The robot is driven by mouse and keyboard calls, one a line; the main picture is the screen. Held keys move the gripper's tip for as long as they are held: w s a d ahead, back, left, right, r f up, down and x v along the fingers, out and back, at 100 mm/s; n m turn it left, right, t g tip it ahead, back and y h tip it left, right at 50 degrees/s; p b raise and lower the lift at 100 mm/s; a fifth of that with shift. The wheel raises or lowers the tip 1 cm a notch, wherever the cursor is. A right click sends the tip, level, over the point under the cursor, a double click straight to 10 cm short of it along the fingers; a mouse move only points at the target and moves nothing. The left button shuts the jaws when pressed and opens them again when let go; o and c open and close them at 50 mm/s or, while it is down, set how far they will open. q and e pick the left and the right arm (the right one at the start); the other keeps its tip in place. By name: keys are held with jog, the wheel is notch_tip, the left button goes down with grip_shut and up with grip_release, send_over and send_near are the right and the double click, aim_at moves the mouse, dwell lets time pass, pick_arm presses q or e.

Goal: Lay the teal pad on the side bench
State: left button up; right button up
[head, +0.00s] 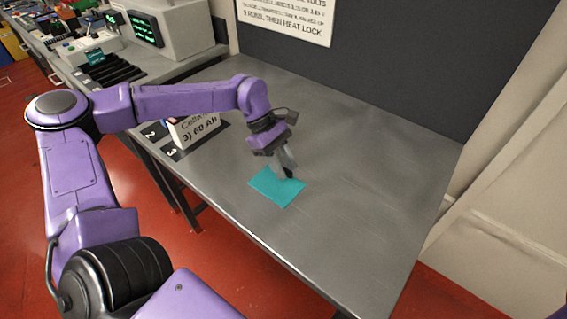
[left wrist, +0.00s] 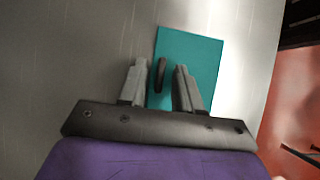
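The teal pad (head: 277,187) lies flat on the grey metal bench (head: 360,170), near its front edge. A dark upright tab (left wrist: 161,76) stands on the pad. My left gripper (head: 286,172) points down over the pad. In the left wrist view my left gripper (left wrist: 160,86) has its two fingers apart, one on each side of the tab. The tab stands between them with gaps. The teal pad (left wrist: 200,60) reaches out beyond the fingertips there. My right gripper is not in view.
Instruments with green screens (head: 147,29) and a black rack (head: 110,72) stand at the back left. The bench right of the pad is clear up to the dark back panel (head: 400,80).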

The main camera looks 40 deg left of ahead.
pick_arm(q)
jog(key=shift+r, duration=0.25)
jog(key=b+v, duration=0.1)
jog(key=v, duration=1)
jog(key=shift+a+r, duration=0.25)
jog(key=shift+r, duration=0.1)
